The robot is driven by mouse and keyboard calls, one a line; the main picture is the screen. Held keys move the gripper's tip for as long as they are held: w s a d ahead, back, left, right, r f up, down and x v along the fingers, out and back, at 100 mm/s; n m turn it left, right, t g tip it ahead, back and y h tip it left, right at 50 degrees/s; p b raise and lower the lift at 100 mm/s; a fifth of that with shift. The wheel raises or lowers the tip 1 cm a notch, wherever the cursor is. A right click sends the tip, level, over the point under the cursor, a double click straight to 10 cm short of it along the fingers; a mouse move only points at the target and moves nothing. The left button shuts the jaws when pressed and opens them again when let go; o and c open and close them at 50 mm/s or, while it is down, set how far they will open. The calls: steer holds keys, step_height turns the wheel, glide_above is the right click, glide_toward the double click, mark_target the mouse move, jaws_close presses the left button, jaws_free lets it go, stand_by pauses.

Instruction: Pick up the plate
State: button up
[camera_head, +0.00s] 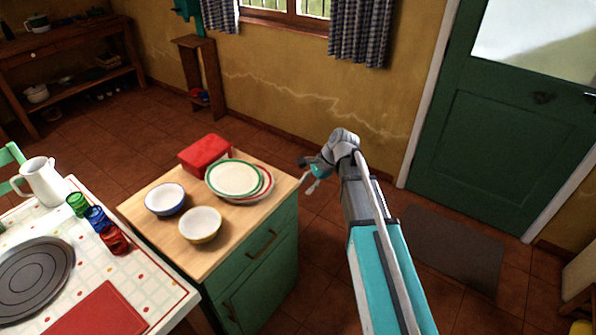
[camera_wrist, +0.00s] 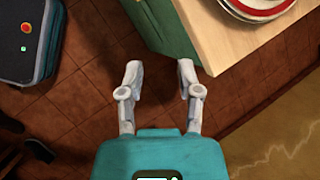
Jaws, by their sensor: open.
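A white plate with a green rim (camera_head: 234,177) lies on top of a white plate with a red rim (camera_head: 262,191), near the right back corner of the wooden-topped green cabinet (camera_head: 176,239). The red-rimmed plate also shows at the top edge of the wrist view (camera_wrist: 262,9), partly cut off. My gripper (camera_head: 313,176) is to the right of the cabinet, apart from the plates. In the wrist view my gripper (camera_wrist: 160,72) is open and empty, its fingers beside the cabinet corner with floor tiles between and below them.
On the cabinet top are a red box (camera_head: 205,153), a blue-rimmed bowl (camera_head: 165,199) and a yellow bowl (camera_head: 200,225). A table at left holds a white jug (camera_head: 42,182) and several coloured glasses. Floor right of the cabinet is open up to a mat (camera_head: 453,249).

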steer(key=s+d+f+n+h, duration=0.1)
steer(key=s+d+n+h, duration=0.2)
steer(key=s+d+n, duration=0.2)
steer(key=s+d+f+n+h, duration=0.1)
steer(key=s+d+n+h, duration=0.2)
steer(key=s+d+n, duration=0.3)
steer(key=shift+s+f+n, duration=0.4)
steer(key=shift+s+n, duration=0.4)
steer(key=shift+s, duration=1.8)
steer(key=shift+s, duration=0.15)
